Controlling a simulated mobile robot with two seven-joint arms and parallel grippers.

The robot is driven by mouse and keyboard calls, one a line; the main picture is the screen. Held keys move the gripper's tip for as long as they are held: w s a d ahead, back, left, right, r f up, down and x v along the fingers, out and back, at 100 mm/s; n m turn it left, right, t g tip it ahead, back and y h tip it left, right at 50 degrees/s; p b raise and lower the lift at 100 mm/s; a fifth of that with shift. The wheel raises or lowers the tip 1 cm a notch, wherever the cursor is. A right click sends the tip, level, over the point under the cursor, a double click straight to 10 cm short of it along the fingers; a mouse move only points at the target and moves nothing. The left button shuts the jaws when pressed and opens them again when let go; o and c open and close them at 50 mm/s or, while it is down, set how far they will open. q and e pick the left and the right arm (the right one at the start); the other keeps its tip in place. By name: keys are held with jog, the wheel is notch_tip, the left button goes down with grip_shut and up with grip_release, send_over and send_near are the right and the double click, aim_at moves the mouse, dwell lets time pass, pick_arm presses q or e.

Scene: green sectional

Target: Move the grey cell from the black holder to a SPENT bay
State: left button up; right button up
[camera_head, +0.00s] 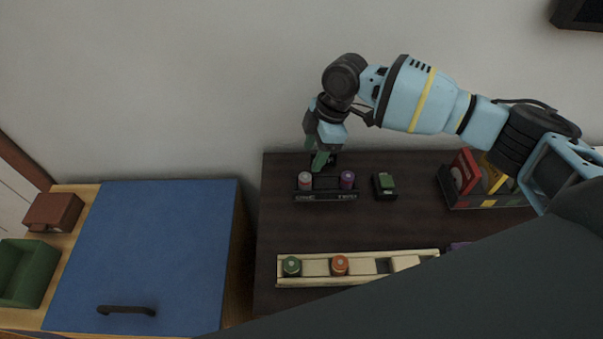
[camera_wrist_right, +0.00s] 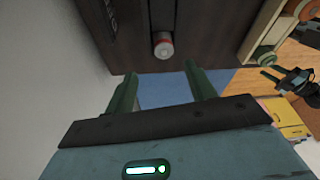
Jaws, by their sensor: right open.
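A low black holder (camera_head: 325,196) with small, unreadable lettering stands near the back of the dark table.
A pale rack (camera_head: 315,268) with a green cell (camera_head: 291,266) and an orange cell (camera_head: 339,265) lies in front. A small black unit with a green top (camera_head: 385,184) sits right of the holder. A blue-lidded cabinet (camera_head: 150,250) stands left; my arm hides the front right.

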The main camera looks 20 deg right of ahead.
aim_at(306, 176)
jog(key=x, duration=0.3)
jog(key=shift+s, duration=0.15)
jog(key=shift+f, duration=0.2)
jog(key=x, duration=0.3)
jog(key=shift+s+f, duration=0.2)
jog(key=shift+f, duration=0.05)
jog(key=shift+a+f, duration=0.15)
jog(key=shift+f, duration=0.35)
jog(key=shift+c, duration=0.7)
pick_arm(q)
jog(key=shift+s, duration=0.1)
pick_arm(e)
jog(key=c, duration=1)
